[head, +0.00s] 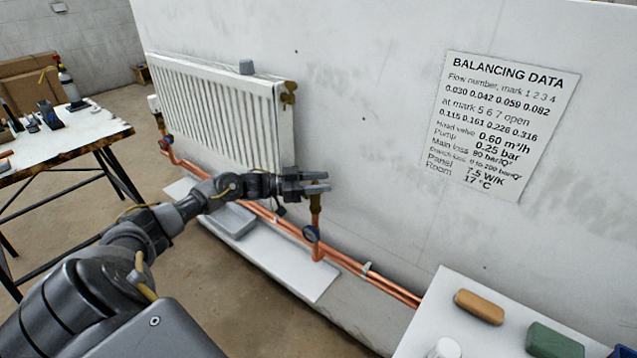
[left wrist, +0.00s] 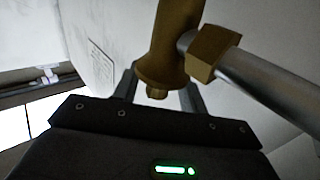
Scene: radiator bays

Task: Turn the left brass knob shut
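A brass valve fitting (left wrist: 172,45) with a hex nut (left wrist: 212,52) and a grey pipe fills the upper part of the left wrist view. In the head view, a brass fitting (head: 315,204) on a copper riser shows just under my left gripper (head: 322,183), at the radiator's lower right corner. The two fingers stand apart, one on each side of the fitting's lower end in the left wrist view. I cannot make out contact. Another brass piece (head: 288,93) sits at the radiator's upper right. Which knob the task calls left is unclear. My right gripper is out of view.
A white radiator (head: 215,105) hangs on the wall. Copper pipes (head: 350,264) run low along it, above a white board (head: 305,283) bearing a grey box (head: 232,220). A workbench (head: 60,135) stands left. A white table (head: 450,300) with several items stands front right.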

